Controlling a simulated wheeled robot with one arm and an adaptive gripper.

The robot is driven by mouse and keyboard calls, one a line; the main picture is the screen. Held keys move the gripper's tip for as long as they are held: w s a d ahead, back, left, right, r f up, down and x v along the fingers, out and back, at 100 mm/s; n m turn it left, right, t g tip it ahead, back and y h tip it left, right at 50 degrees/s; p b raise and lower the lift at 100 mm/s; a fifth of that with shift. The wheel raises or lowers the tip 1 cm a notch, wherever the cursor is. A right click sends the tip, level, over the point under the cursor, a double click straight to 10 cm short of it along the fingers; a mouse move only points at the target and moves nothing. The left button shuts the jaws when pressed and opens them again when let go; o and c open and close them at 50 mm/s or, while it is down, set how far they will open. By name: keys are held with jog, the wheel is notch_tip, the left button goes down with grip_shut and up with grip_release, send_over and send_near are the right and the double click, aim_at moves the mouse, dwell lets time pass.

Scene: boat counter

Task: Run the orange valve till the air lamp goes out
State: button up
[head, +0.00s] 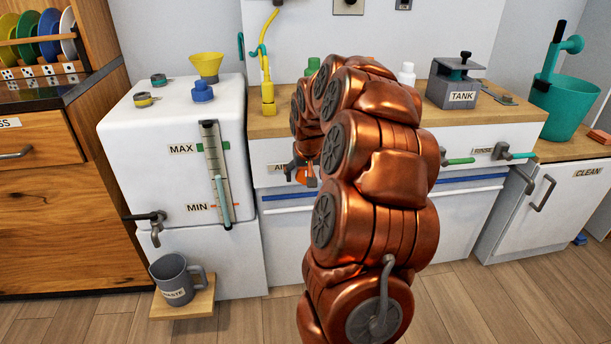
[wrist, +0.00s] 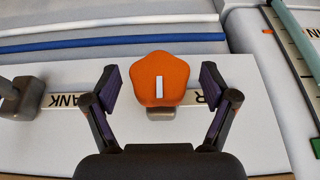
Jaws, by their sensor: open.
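The orange valve (wrist: 163,80) is a lobed knob with a white bar mark, set on the white counter front; in the wrist view the mark stands almost upright. My gripper (wrist: 161,90) is open, with one dark finger on each side of the knob and a visible gap to both. In the head view, my gripper (head: 303,174) is low at the counter front, partly behind my copper arm, with a bit of orange showing there. A label, partly hidden, runs behind the knob. I cannot make out an air lamp in either view; my arm covers part of the counter front.
A white tank with a MAX/MIN gauge (head: 216,165) stands left, with a grey mug (head: 176,280) on a small shelf (head: 184,303) below its tap. A grey handle (wrist: 22,97) is left of the knob. A green-handled valve (head: 458,161) is right of my arm.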

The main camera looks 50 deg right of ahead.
jog(key=c, duration=1.2)
